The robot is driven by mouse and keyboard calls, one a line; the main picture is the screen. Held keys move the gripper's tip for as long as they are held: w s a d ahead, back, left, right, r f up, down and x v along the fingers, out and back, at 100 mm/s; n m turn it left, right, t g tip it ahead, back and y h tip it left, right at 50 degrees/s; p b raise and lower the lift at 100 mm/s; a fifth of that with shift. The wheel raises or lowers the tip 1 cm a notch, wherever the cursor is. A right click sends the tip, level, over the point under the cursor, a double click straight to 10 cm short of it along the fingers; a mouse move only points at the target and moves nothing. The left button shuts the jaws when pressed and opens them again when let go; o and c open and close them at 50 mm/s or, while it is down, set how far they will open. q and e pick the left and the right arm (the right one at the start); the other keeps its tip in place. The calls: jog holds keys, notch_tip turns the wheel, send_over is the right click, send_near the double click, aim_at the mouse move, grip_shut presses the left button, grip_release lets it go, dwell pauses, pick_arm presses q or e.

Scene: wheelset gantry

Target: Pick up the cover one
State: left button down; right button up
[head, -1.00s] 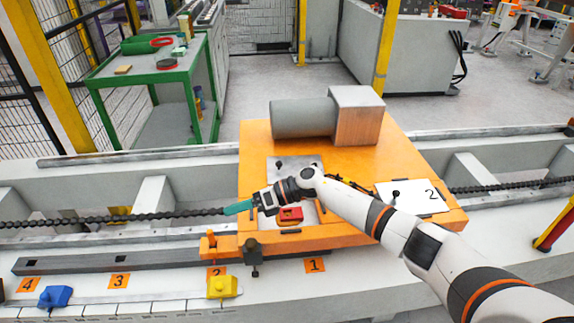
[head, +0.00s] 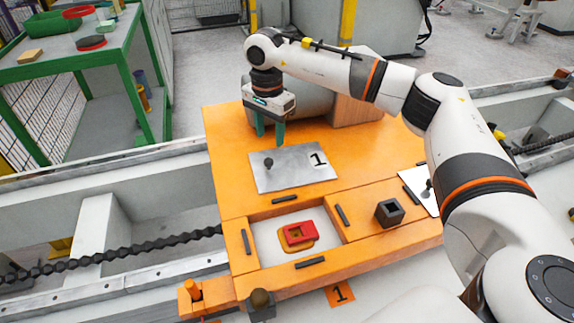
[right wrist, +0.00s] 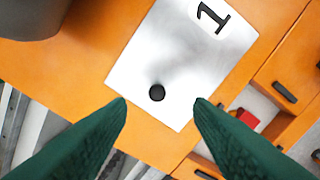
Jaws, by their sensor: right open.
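Cover one is a flat silver plate (head: 300,178) marked "1", with a black knob (head: 268,162) near its left side. It lies on the orange table top, behind a recess. My right gripper (head: 271,140), with green fingers, points down above the plate's back left part, near the knob. It is open and empty. In the right wrist view, cover one (right wrist: 183,58) lies below, and its knob (right wrist: 157,93) appears between the two fingertips (right wrist: 161,103), not held. The gap between fingertips and knob is hard to judge. My left gripper is not in view.
An open recess (head: 265,237) in front of the cover holds a red frame-like part (head: 300,232). A black square socket (head: 389,212) stands to its right. A second knobbed plate (head: 413,183) is partly hidden by my right arm. A grey cylinder (head: 313,108) lies close behind my gripper.

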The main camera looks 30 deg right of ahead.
aim_at(268, 159)
jog(key=shift+f, duration=0.9)
jog(key=shift+w+f, duration=0.1)
jog(key=shift+f, duration=0.5)
jog(key=f, duration=0.1)
jog(key=f+b, duration=0.1)
jog(key=f, duration=0.1)
jog(key=a+f, duration=0.1)
jog(key=f, duration=0.1)
jog(key=shift+f, duration=0.1)
grip_shut()
